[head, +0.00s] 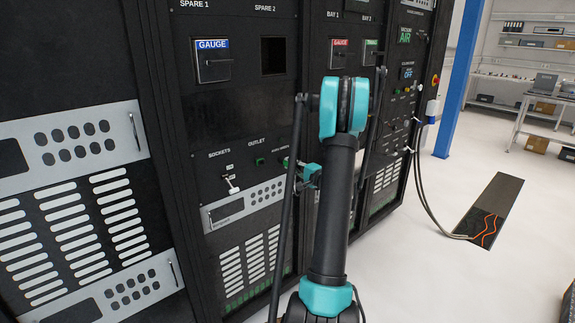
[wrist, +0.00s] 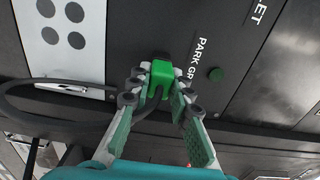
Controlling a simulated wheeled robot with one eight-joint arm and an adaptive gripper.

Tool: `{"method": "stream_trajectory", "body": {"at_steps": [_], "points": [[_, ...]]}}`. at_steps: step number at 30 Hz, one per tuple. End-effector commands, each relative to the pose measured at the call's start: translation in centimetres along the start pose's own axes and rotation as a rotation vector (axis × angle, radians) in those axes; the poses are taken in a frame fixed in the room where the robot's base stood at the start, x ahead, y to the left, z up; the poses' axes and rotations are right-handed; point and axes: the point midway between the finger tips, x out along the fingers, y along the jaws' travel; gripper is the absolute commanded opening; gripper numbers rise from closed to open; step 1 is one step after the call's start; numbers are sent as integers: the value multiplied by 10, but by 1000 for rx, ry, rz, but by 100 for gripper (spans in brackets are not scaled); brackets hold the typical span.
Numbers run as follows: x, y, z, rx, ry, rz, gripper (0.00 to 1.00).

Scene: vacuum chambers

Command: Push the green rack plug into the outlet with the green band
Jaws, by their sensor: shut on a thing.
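The green rack plug (wrist: 160,75) is between my gripper's fingertips (wrist: 160,88) in the wrist view, at the dark panel beside the label reading "PARK GR". My gripper is shut on it. I cannot tell whether the plug is seated in the panel or just off it. In the head view my teal gripper (head: 308,174) is at the panel, right of the small green-marked outlet (head: 260,161) under the "OUTLET" label. The outlet's opening is too small to make out there. In the wrist view only part of the "OUTLET" label shows, at the top right.
A dark cable (wrist: 60,120) loops left of my gripper. White plugs (head: 231,185) stand at "SOCKETS". Blue "GAUGE" (head: 213,60) and red "GAUGE" (head: 340,54) units are above.

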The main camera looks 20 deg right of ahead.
Motion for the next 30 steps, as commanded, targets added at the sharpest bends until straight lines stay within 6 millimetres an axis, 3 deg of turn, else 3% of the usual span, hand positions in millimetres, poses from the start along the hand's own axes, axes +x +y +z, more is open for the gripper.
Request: {"method": "stream_trajectory", "body": {"at_steps": [30], "points": [[-38, 0, 0, 0, 1, 0, 0]]}}
